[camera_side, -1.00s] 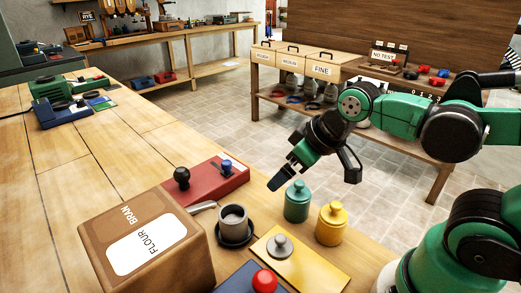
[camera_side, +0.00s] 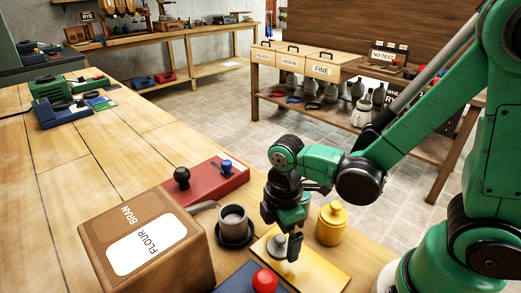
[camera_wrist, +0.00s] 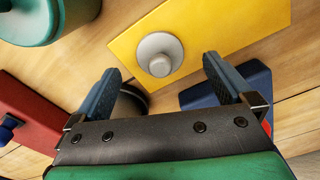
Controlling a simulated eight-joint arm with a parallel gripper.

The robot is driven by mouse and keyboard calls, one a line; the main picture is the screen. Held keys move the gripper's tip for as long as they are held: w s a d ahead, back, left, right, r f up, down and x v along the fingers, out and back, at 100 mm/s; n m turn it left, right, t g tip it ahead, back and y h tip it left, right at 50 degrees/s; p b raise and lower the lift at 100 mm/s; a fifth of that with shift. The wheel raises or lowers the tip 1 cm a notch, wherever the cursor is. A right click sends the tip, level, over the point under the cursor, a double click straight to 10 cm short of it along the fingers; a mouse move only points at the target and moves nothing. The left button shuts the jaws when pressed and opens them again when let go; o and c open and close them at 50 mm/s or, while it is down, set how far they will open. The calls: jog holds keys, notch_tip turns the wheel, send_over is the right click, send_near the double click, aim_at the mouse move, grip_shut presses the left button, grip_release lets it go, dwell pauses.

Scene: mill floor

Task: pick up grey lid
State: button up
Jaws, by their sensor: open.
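The grey lid (camera_side: 277,246), round with a small knob on top, sits on a flat yellow board (camera_side: 324,271) on the wooden table. In the wrist view the grey lid (camera_wrist: 158,56) lies ahead of and between the open fingers, on the yellow board (camera_wrist: 205,25). My gripper (camera_wrist: 165,80) is open and empty. In the side view my gripper (camera_side: 291,243) points down just beside the lid and partly covers it. I cannot tell whether a finger touches the lid.
A yellow jar (camera_side: 331,226) stands close right of my gripper. A grey cup (camera_side: 234,222) stands to the left, beside the brown flour box (camera_side: 150,240). A red knob (camera_side: 265,281) on a blue base is in front. A green jar (camera_wrist: 45,15) shows in the wrist view.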

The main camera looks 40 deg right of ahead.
jog(key=shift+f, duration=0.95)
jog(key=c, duration=1.4)
